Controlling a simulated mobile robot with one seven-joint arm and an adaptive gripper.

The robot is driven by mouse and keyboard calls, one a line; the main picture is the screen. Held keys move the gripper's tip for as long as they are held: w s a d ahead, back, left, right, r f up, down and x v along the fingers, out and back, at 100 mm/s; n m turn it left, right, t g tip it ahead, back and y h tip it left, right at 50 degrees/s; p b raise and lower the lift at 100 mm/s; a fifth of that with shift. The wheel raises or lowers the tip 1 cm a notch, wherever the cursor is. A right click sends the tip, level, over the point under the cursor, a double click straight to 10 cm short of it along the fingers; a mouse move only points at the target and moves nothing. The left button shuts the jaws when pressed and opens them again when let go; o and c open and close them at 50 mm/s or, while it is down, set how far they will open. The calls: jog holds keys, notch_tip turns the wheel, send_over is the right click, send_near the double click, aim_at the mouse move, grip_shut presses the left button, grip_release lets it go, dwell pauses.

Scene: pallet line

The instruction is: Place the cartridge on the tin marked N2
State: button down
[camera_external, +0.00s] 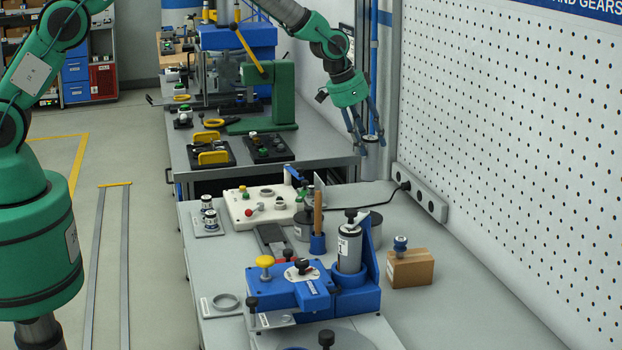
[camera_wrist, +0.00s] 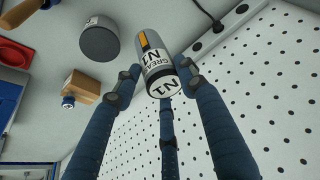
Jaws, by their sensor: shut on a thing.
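My gripper (camera_external: 369,146) is raised above the back of the near bench, fingers pointing down. A dark round tin (camera_wrist: 100,40) stands apart from the held cartridge. In the external view, one tin (camera_external: 302,229) stands left of the wooden handle and another tin (camera_external: 376,224) is partly hidden behind the blue fixture. I cannot read the tins' markings.
A cardboard box (camera_external: 410,271) with a blue-topped part stands at the right. The blue fixture (camera_external: 358,298) holds a tall capped cylinder (camera_external: 349,249). A power strip (camera_external: 422,193) and pegboard (camera_external: 510,130) bound the right side.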

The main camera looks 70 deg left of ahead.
jog(key=s+d+r+m, duration=0.1)
jog(key=s+d+r, duration=0.3)
jog(key=d, duration=0.5)
jog(key=shift+d+m+h+b, duration=0.3)
jog(key=shift+m+b, duration=0.1)
jog(key=shift+s, duration=0.1)
notch_tip(320, 180, down, 6)
jog(key=shift+f, duration=0.15)
jog(key=shift+f, duration=0.1)
jog(key=shift+f, duration=1.75)
jog(key=shift+f, duration=0.2)
jog(key=c, duration=1)
grip_release()
